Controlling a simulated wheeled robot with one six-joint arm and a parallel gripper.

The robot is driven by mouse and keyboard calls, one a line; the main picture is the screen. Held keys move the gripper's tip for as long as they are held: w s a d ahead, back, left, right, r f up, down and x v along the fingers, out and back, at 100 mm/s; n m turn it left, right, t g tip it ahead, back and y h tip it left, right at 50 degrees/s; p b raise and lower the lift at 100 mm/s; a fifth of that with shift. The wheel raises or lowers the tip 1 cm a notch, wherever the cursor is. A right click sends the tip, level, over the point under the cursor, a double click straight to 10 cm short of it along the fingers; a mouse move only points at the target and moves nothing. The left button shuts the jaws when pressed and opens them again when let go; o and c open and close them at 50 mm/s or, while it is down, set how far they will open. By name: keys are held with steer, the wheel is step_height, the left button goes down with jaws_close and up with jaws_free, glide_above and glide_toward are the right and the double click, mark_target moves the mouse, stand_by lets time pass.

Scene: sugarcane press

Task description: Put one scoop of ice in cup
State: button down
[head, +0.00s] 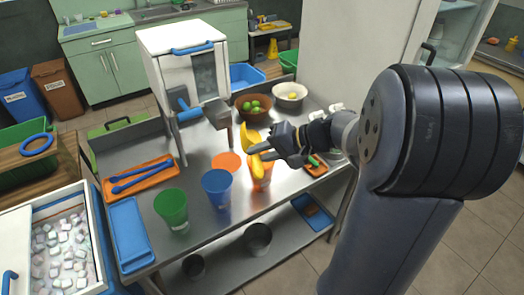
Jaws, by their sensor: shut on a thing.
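My gripper (270,146) is shut on a yellow scoop (248,138) near the right end of the metal table. The yellow piece hangs tilted, its lower part (257,166) right over the orange cup (261,182) and overlapping its rim in the picture. I cannot tell whether it touches the cup, or whether ice is in the scoop or the cup. A blue cup (218,188) and a green cup (173,208) stand upright to the left. Ice cubes (62,250) fill an open blue-edged ice chest (97,243) at the lower left.
A white press (189,62) with blue handles stands behind the cups. An orange tray (140,184) with blue tongs and a blue tray (128,234) lie at the left. A brown bowl of limes (252,109) and a pale bowl (290,97) stand behind my gripper.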

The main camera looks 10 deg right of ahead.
steer(key=r+h+p, duration=0.1)
steer(key=h+p, duration=0.1)
steer(key=shift+a+r+n+g+p, duration=0.3)
steer(key=shift+a+r+n+p, duration=0.05)
steer(key=shift+r+n, duration=0.05)
steer(key=shift+a+r+h+p, duration=0.1)
steer(key=shift+h+p, duration=0.3)
steer(key=shift+p, duration=0.25)
steer(key=p, duration=0.1)
steer(key=h+p, duration=0.1)
steer(key=shift+a+r+n+g+p, duration=0.15)
steer(key=shift+r+n+g+p, duration=0.15)
steer(key=shift+r+p, duration=0.1)
steer(key=h+p, duration=0.1)
steer(key=p, duration=0.1)
steer(key=h+p, duration=0.1)
steer(key=p, duration=0.1)
steer(key=shift+a+r+n+g, duration=0.15)
steer(key=shift+r+n+g, duration=0.15)
steer(key=shift+h+p, duration=0.5)
steer(key=shift+p, duration=0.05)
